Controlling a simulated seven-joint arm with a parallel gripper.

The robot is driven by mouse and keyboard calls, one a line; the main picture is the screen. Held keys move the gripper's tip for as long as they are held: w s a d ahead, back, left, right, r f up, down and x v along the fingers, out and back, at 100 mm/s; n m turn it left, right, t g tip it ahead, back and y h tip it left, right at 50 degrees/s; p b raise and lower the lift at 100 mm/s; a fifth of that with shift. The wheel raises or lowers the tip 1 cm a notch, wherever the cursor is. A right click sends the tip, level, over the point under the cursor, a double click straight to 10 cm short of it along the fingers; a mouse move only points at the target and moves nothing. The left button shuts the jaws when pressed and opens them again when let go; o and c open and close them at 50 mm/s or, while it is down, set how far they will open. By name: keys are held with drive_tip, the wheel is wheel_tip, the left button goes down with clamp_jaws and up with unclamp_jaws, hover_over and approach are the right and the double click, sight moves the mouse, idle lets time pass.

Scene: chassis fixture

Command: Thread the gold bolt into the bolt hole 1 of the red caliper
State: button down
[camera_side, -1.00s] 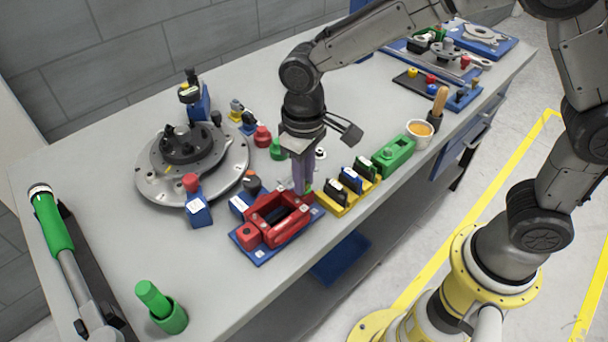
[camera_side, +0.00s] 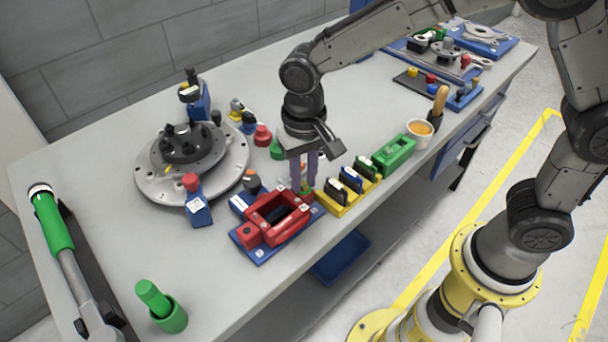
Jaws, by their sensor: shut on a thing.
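The red caliper (camera_side: 250,236) lies on a blue base plate (camera_side: 262,256) near the front edge of the bench. My gripper (camera_side: 304,188) points down at the caliper's right end, with its fingers close to the red body. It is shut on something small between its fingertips. The fingers hide most of it, so I cannot make out the gold bolt or its tip. Bolt hole 1 cannot be told apart at this size. I cannot tell whether the held thing touches the caliper.
A yellow rack (camera_side: 352,192) with dark blocks stands right of my gripper, then a green block (camera_side: 394,157) and a white cup (camera_side: 419,133). A round grey hub (camera_side: 228,165) sits behind left.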

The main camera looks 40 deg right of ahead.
drive_tip(key=shift+s+f+m, duration=0.1)
drive_tip(key=shift+f+m, duration=0.05)
drive_tip(key=shift+m, duration=0.75)
drive_tip(key=c, duration=0.7)
unclamp_jaws()
drive_tip(key=shift+o, duration=0.2)
drive_tip(key=shift+r, duration=4.15)
